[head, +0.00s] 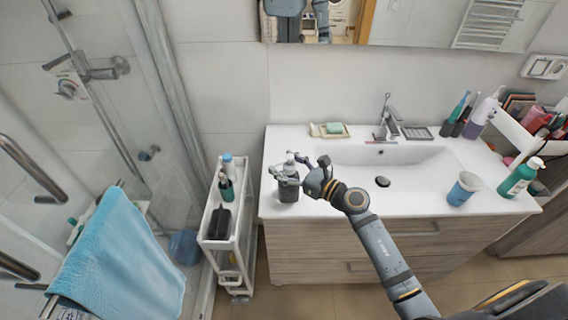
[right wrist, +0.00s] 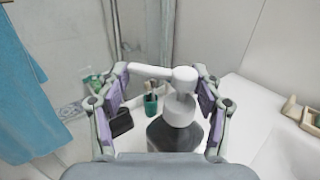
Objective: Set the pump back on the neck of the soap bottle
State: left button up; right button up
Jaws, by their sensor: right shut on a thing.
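The soap bottle (head: 289,192) is dark grey and stands upright near the left front corner of the white washbasin counter. Its dark shoulder (right wrist: 172,136) shows below the pump in the right wrist view. The white pump (right wrist: 180,103) is upright over the bottle, its spout pointing left in that view. Its top (head: 290,161) shows above my fingers in the head view. My right gripper (head: 286,174) is shut on the pump, fingers on both sides. The pump's collar hides the neck, so I cannot tell whether it is seated. My left gripper is out of view.
A green soap bar on a dish (head: 333,129) lies behind the bottle. The faucet (head: 388,120), blue cup (head: 463,188) and green bottle (head: 520,177) are to the right. A narrow white cart (head: 213,200) stands left of the counter, holding bottles and a black item.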

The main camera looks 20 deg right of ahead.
jog(key=shift+f+b, duration=0.25)
jog(key=shift+b, duration=0.05)
dwell(0.4)
jog(key=o, duration=1.2)
jog(key=shift+c, duration=0.2)
jog(key=v, duration=0.7)
jog(key=shift+s+d, duration=0.1)
